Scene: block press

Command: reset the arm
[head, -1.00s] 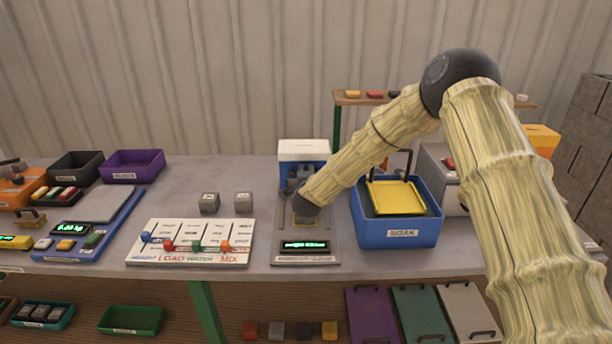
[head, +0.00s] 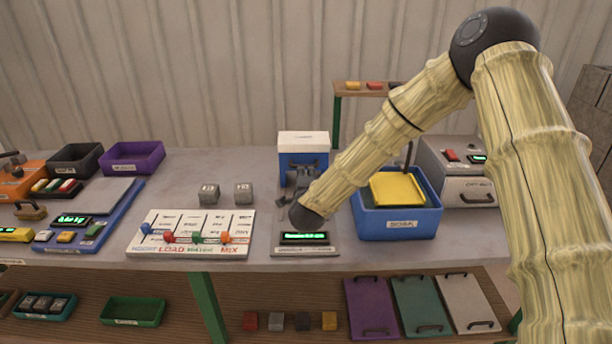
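My arm (head: 425,105) comes in from the right, bends at a dark elbow joint and reaches down-left to the middle of the bench. Its dark wrist joint (head: 305,216) is above the grey device with a green display (head: 304,238). My gripper (head: 300,180) shows only in part behind the wrist, in front of the blue box with a white lid (head: 303,146). Its fingertips are too small and hidden to tell whether they are open or shut, and I see nothing clearly held.
The blue SOAK bin (head: 400,222) with a yellow tray stands close right of my forearm. Two grey blocks (head: 209,193) stand behind the slider board (head: 190,234). A blue scale (head: 90,215) is at left. A grey drawer unit (head: 462,170) stands at right.

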